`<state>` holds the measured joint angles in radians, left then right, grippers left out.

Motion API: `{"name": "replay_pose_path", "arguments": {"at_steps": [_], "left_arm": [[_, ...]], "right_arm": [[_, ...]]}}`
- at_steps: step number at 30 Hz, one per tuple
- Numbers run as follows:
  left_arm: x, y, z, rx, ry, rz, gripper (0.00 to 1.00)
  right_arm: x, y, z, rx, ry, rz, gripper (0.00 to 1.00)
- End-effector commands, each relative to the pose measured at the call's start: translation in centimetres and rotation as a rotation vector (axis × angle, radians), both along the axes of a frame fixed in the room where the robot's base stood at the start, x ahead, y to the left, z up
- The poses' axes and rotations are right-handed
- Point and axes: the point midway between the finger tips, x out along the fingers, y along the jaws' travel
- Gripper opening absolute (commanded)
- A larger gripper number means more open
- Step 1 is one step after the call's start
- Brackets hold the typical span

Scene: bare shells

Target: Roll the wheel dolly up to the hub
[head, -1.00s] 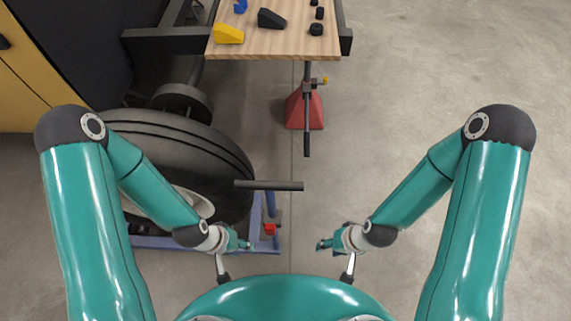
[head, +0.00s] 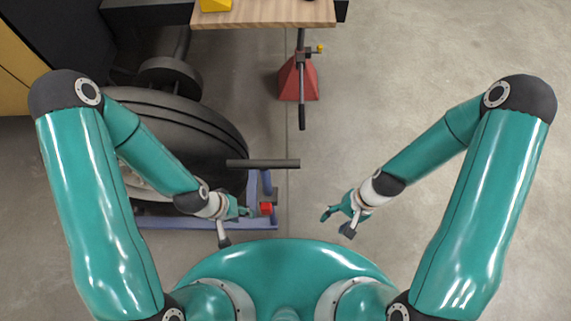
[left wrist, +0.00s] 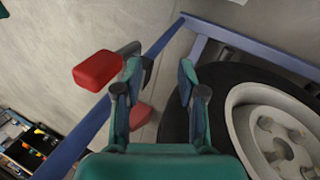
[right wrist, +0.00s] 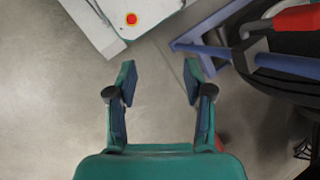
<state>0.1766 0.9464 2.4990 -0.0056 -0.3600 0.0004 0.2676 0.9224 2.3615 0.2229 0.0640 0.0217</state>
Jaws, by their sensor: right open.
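The wheel dolly is a low blue frame (head: 240,223) at left of centre in the head view, carrying a big dark tyre (head: 190,125). A dark handle bar (head: 262,163) and a small red part (head: 266,207) are at its right end. The hub (head: 168,75) is a dark disc on an axle just beyond the tyre. My left gripper (head: 237,226) is open and empty, just left of the red part; in its wrist view a red block (left wrist: 97,71) lies left of the open fingers. My right gripper (head: 337,223) is open and empty, right of the dolly.
A red jack stand (head: 298,82) with a dark lever stands beyond the handle bar. A wooden-topped bench (head: 265,14) with a yellow item on it is at the top. Bare concrete floor (head: 440,60) is free on the right.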

Motion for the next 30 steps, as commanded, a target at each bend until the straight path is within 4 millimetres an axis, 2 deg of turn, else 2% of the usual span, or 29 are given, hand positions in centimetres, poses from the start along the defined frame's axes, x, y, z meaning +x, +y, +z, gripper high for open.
{"name": "replay_pose_path", "arguments": {"at_steps": [1, 5, 10, 15, 18, 23, 26, 30], "left_arm": [[0.0, 0.0, -1.4, 0.0, 0.0, 0.0, 0.4], [0.0, 0.0, -3.4, 0.0, 0.0, 0.0, 0.4], [0.0, 0.0, -5.5, 0.0, 0.0, 0.0, 0.4], [0.0, 0.0, -6.8, 0.0, 0.0, 0.0, 0.4], [0.0, 0.0, -7.2, 0.0, 0.0, 0.0, 0.4], [0.0, 0.0, -7.2, 0.0, 0.0, 0.0, 0.4], [0.0, 0.0, -7.1, 0.0, 0.0, 0.0, 0.4], [0.0, 0.0, -6.8, 0.0, 0.0, 0.0, 0.4]], "right_arm": [[0.2, -0.2, -0.9, 0.036, 0.082, -0.079, 0.52], [1.1, 0.4, 0.3, 0.204, 0.32, -0.289, 0.52], [5.3, 0.6, 4.7, 0.525, 0.533, -0.511, 0.52], [9.5, -1.2, 9.5, 0.818, 0.618, -0.618, 0.52], [10.8, -2.2, 11.5, 0.927, 0.635, -0.638, 0.52], [11.6, -2.4, 12.9, 0.994, 0.643, -0.645, 0.52], [11.6, -1.5, 13.1, 0.997, 0.647, -0.642, 0.52], [11.5, 0.8, 13.1, 0.994, 0.649, -0.64, 0.52]]}}
